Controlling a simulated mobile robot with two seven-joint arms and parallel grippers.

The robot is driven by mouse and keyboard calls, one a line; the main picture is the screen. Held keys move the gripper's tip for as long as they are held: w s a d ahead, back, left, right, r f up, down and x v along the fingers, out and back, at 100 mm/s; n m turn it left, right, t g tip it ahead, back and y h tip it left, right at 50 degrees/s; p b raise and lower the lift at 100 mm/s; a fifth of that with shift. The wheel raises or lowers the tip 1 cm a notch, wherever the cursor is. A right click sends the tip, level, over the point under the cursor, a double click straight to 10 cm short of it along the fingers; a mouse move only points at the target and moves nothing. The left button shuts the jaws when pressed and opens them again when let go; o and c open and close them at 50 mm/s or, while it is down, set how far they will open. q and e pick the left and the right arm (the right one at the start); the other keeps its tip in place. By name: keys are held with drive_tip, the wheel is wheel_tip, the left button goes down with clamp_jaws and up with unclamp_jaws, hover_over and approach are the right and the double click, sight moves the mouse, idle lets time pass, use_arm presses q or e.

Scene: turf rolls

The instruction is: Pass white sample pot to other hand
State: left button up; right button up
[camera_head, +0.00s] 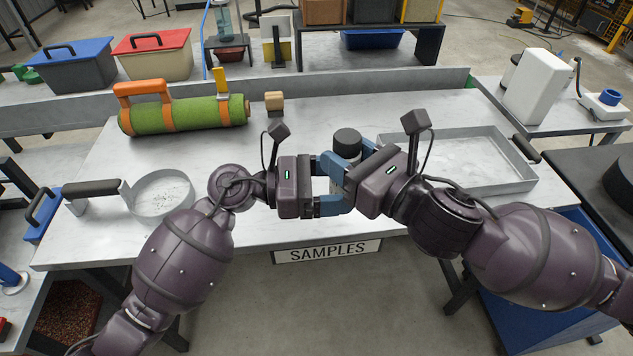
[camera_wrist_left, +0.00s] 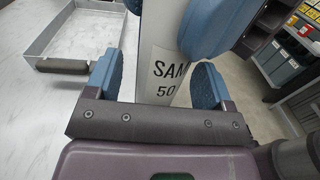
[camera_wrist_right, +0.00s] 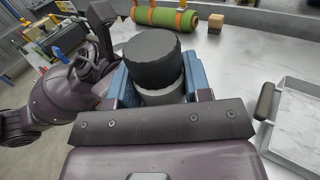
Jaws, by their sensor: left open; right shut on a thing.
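The white sample pot has a black lid, seen in the head view (camera_head: 347,141) between my two grippers above the table's front part. In the left wrist view its white side (camera_wrist_left: 162,62) shows the printed letters "SAM" and "50". In the right wrist view its black lid (camera_wrist_right: 152,60) and a band of the body show. My right gripper (camera_head: 343,178) is shut on the pot, with blue fingers at its sides. My left gripper (camera_head: 318,182) is open, its blue fingers on either side of the pot; I cannot tell whether they touch it.
A green turf roll (camera_head: 190,113) with orange straps lies at the back left, beside a small wooden block (camera_head: 274,101). A round sieve pan (camera_head: 160,194) is at left, a grey tray (camera_head: 515,186) at right. A SAMPLES sign (camera_head: 328,251) hangs on the front edge.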

use_arm(q)
drive_tip(key=shift+d, duration=0.2)
drive_tip(key=c, duration=0.9)
drive_tip(key=shift+c, duration=0.8)
use_arm(e)
drive_tip(key=o, duration=1.3)
drive_tip(key=shift+r, duration=0.15)
